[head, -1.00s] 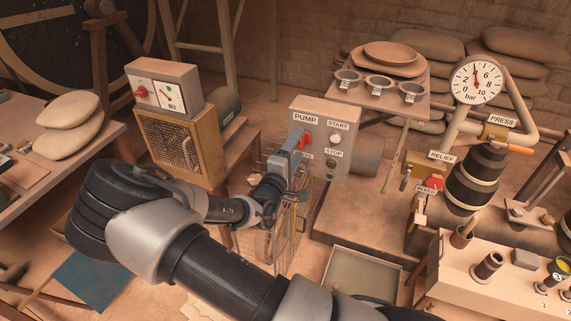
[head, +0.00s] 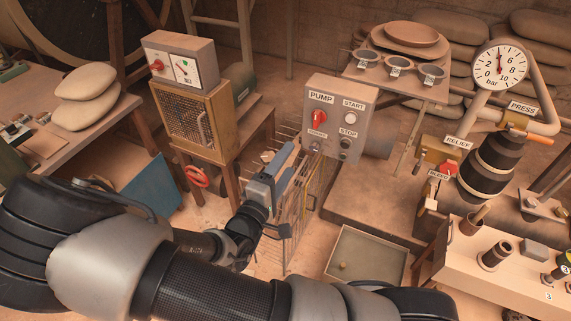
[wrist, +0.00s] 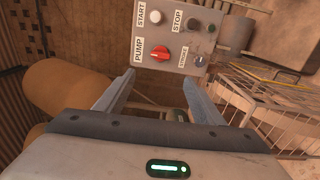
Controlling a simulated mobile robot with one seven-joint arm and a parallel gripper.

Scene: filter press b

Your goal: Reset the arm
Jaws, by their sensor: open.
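My gripper (head: 277,164) is open and empty, below and left of the grey pump panel (head: 334,92), apart from it. In the wrist view the two blue-grey fingers of my gripper (wrist: 157,84) are spread, with nothing between them. Beyond them is the panel with its red PUMP knob (wrist: 162,53), white START button (wrist: 155,16), dark STOP button (wrist: 191,23) and a small keyed switch (wrist: 199,61). The red knob (head: 320,117) shows uncovered in the head view. My arm crosses the lower left of the head view.
A wire cage (head: 316,196) stands just right of my gripper, below the panel. A shallow tray (head: 398,250) lies on the floor. The gauge (head: 500,67) and press (head: 490,165) are right.

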